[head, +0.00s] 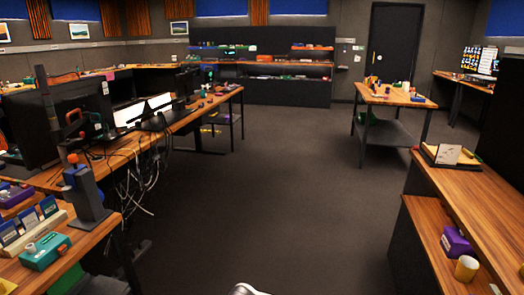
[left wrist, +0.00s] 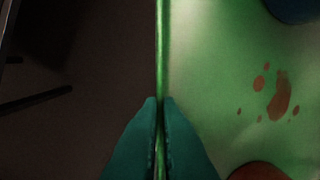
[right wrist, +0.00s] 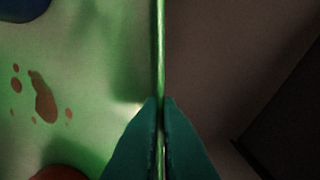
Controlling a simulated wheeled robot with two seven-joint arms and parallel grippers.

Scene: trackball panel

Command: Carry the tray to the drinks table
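The tray (left wrist: 215,75) has a thin green rim and a pale, green-lit floor with a reddish-brown stain; it also shows in the right wrist view (right wrist: 100,60). My left gripper (left wrist: 161,102) is shut on one rim, and my right gripper (right wrist: 160,102) is shut on another stretch of rim. A blue thing (left wrist: 297,8) and a red thing (left wrist: 258,172) are partly in view at the tray. Neither the tray nor the grippers show in the head view. A wooden table (head: 392,98) with small items stands at the back right; I cannot tell if it is the drinks table.
Open grey floor (head: 270,190) runs up the middle. A cluttered desk with monitors (head: 125,150) and hanging cables lines the left. A wooden counter (head: 470,195) with a purple box (head: 456,242) and a yellow cup (head: 466,268) lines the right. Shelving (head: 265,85) stands at the back.

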